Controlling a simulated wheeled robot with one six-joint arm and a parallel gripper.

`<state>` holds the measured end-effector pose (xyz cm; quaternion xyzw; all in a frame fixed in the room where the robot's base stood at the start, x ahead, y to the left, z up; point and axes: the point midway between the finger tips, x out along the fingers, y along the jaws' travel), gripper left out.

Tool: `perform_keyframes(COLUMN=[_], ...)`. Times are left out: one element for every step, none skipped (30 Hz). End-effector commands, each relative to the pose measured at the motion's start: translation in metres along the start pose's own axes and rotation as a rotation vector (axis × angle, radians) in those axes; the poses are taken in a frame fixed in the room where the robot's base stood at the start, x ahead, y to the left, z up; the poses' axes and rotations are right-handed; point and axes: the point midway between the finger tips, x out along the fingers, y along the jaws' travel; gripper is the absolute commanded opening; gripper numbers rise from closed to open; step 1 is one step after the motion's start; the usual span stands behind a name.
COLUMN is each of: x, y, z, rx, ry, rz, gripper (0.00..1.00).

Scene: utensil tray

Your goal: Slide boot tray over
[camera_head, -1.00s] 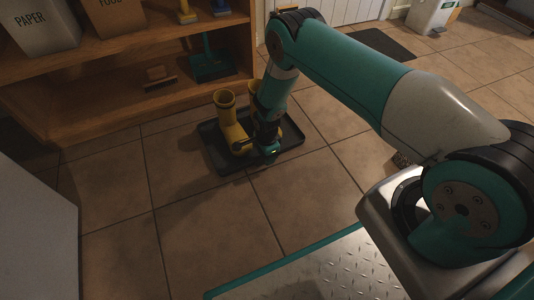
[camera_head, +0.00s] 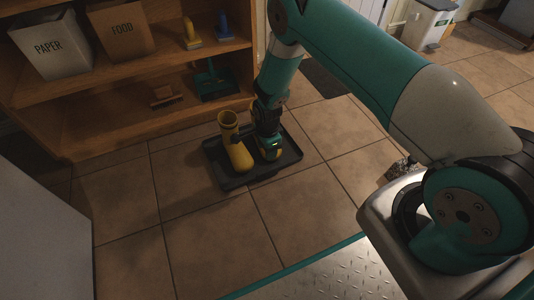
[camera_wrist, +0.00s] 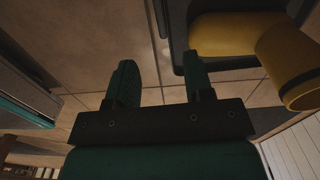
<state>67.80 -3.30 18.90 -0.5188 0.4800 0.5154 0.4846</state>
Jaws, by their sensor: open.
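The dark boot tray (camera_head: 292,158) lies on the tiled floor in front of the shelf. A yellow boot (camera_head: 236,150) stands upright on its left part. My gripper (camera_head: 271,150) is low over the tray, right of that boot, and hides part of the tray. In the wrist view my gripper (camera_wrist: 160,60) is open and nothing is clamped. Contact with the tray cannot be told.
The wooden shelf (camera_head: 130,142) stands behind, with a PAPER bin (camera_head: 50,48), a FOOD box (camera_head: 122,30) and a green dustpan (camera_head: 213,82). A pale panel (camera_head: 40,225) is at lower left. Floor in front of the tray is clear. A dark mat (camera_head: 325,78) lies behind my arm.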

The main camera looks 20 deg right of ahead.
Motion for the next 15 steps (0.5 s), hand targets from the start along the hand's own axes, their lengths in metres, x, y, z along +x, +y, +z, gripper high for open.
perform_keyframes(x=[-0.014,-0.018,-0.023,-0.026,-0.028,-0.031,-0.032,-0.034,-0.035,-0.035,-0.035,-0.035,-0.035,-0.035,-0.035], y=[0.0,0.0,0.0,0.0,0.0,0.001,0.0,0.0,0.0,0.0,0.0,0.0,0.0,0.0,0.0], z=[0.0,0.0,0.0,0.0,0.0,0.0,0.0,0.0,0.0,0.0,0.0,0.0,0.0,0.0,0.0], rx=[0.0,0.0,0.0,0.0,0.0,0.0,0.0,0.0,0.0,0.0,0.0,0.0,0.0,0.0,0.0], ry=[0.0,0.0,0.0,0.0,0.0,0.0,0.0,0.0,0.0,0.0,0.0,0.0,0.0,0.0,0.0], rz=[0.0,0.0,0.0,0.001,0.001,0.001,0.001,0.001,0.001,0.001,0.001,0.001,0.001,0.001,0.001], gripper=[0.47,0.47,0.47,0.47,0.47,0.47,0.47,0.47,0.47,0.47,0.47,0.47,0.47,0.47,0.47])
